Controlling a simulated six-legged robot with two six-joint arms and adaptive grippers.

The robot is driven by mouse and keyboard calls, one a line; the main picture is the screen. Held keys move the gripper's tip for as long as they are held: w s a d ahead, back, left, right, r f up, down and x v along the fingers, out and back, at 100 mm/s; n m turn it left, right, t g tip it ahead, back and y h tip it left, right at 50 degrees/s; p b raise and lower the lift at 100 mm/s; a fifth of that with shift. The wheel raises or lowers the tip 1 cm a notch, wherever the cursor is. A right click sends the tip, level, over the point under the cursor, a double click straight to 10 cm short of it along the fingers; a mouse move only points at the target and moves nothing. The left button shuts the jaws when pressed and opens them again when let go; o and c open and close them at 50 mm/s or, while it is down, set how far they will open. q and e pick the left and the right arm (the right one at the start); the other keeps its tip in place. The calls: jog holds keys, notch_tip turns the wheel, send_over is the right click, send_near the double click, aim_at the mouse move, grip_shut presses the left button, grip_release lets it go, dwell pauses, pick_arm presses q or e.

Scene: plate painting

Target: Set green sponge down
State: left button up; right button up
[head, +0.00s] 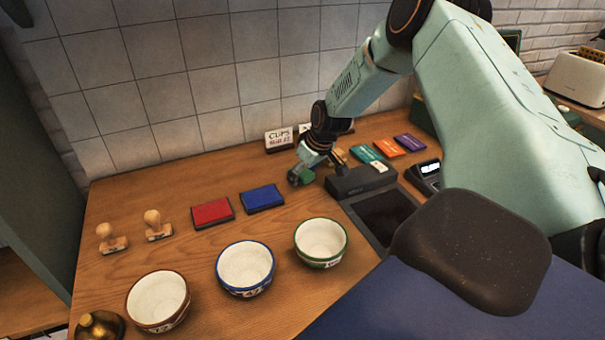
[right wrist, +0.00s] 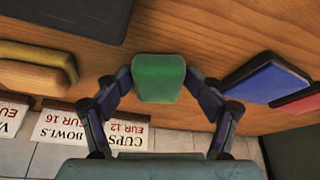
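The green sponge (head: 300,176) is at the back of the wooden counter, just left of a dark grey block. My right gripper (head: 305,170) points down at it. In the right wrist view the sponge (right wrist: 159,78) sits between the two fingertips of the right gripper (right wrist: 158,84), which close on its sides. The sponge is at or just above the wood; I cannot tell whether it touches. My left gripper is not in view.
Blue (head: 262,198) and red (head: 212,213) ink pads lie left of the gripper. Several bowls (head: 321,242) stand in front. Two wooden stamps (head: 157,228) stand farther left.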

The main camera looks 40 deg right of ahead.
dwell(0.3)
jog(key=shift+w+r+p, duration=0.1)
jog(key=shift+r+p, duration=0.15)
jog(key=shift+p, duration=0.05)
jog(key=p+v, duration=0.9)
jog(key=v, duration=0.3)
jog(key=shift+r+p, duration=0.35)
jog(key=shift+r, duration=0.1)
jog(key=shift+w+f, duration=0.1)
